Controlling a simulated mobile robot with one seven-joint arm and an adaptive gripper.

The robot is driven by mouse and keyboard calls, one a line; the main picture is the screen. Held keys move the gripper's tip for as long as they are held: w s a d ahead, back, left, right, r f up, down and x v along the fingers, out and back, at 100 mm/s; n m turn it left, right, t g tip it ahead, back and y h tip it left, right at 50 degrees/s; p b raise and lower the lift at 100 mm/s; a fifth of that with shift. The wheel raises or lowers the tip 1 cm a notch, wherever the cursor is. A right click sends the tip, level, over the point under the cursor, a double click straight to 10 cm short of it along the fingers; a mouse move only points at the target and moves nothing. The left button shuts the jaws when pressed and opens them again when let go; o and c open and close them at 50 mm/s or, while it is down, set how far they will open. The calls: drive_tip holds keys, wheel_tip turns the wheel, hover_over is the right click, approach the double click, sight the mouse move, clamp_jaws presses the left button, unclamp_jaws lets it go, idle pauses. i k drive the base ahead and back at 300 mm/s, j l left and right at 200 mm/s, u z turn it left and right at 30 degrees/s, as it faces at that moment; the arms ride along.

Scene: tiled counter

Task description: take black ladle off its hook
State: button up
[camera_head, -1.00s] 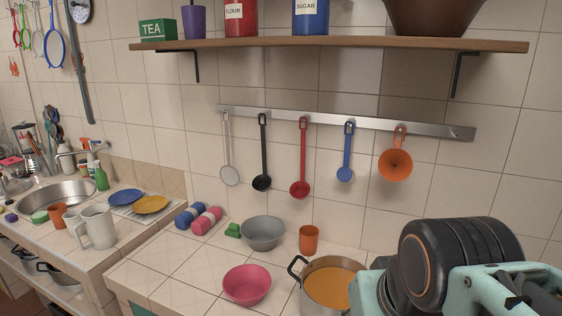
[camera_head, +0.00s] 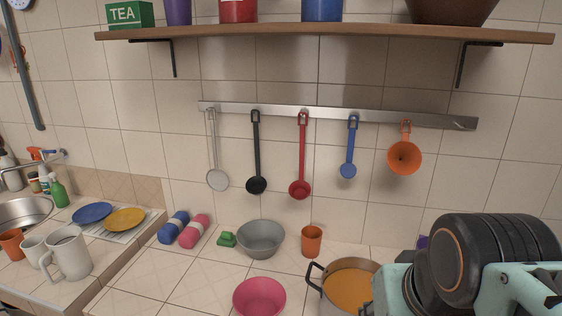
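The black ladle (camera_head: 257,152) hangs upright from a hook on the metal wall rail (camera_head: 340,114), with its bowl at the bottom. It is second from the left, between a pale grey utensil and a red ladle. Nothing touches it. A part of my arm, black and mint green, fills the lower right corner. My gripper's fingers are not visible.
A pale grey utensil (camera_head: 215,160), red ladle (camera_head: 301,160), blue ladle (camera_head: 348,150) and orange funnel (camera_head: 404,155) also hang there. A shelf (camera_head: 320,32) juts out above. Below stand a grey bowl (camera_head: 261,240), pink bowl (camera_head: 259,298), orange cup (camera_head: 311,240) and pot (camera_head: 322,288).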

sight(256, 185)
drive_tip(key=j+z, duration=0.2)
drive_tip(key=j, duration=0.55)
drive_tip(key=i+j+z, duration=0.1)
drive_tip(key=j, duration=1.5)
drive_tip(key=j+u, duration=0.3)
drive_tip(key=j, duration=0.2)
drive_tip(key=z, duration=0.3)
